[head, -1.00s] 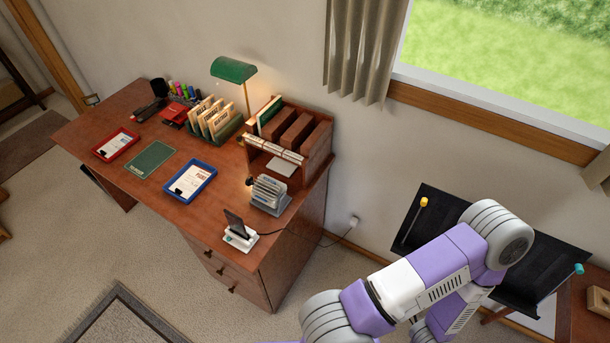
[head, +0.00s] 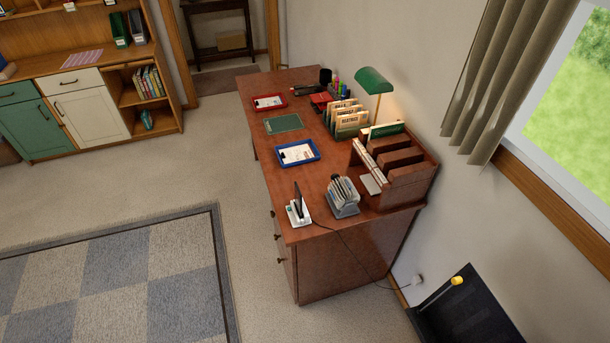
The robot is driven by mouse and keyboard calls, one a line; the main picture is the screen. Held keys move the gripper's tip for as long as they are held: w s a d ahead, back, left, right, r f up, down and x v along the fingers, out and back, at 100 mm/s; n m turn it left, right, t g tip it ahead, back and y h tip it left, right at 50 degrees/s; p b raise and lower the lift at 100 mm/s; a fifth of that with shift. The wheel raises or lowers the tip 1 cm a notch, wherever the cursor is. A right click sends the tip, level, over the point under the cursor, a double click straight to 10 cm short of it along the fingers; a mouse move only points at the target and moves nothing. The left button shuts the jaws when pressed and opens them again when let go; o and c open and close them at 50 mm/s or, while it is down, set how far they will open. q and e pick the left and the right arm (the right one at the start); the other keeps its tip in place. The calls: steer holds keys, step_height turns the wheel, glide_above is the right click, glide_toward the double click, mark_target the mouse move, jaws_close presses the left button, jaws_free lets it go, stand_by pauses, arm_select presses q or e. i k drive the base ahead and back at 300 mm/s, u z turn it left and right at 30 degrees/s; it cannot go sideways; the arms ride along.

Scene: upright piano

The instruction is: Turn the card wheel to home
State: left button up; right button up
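The card wheel (head: 343,196), a grey base with a fan of pale cards, stands near the front right of the brown desk (head: 295,185). It is too small here to read any card. Neither of my grippers is in view.
A phone on a white charging stand (head: 299,209) is left of the card wheel, its cable trailing off the desk. A wooden organiser (head: 408,178) stands right of the wheel. A blue tray (head: 298,153) lies behind. A black panel (head: 465,312) is at bottom right.

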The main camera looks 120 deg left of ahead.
mark_target(342, 193)
steer(key=u, duration=4.25)
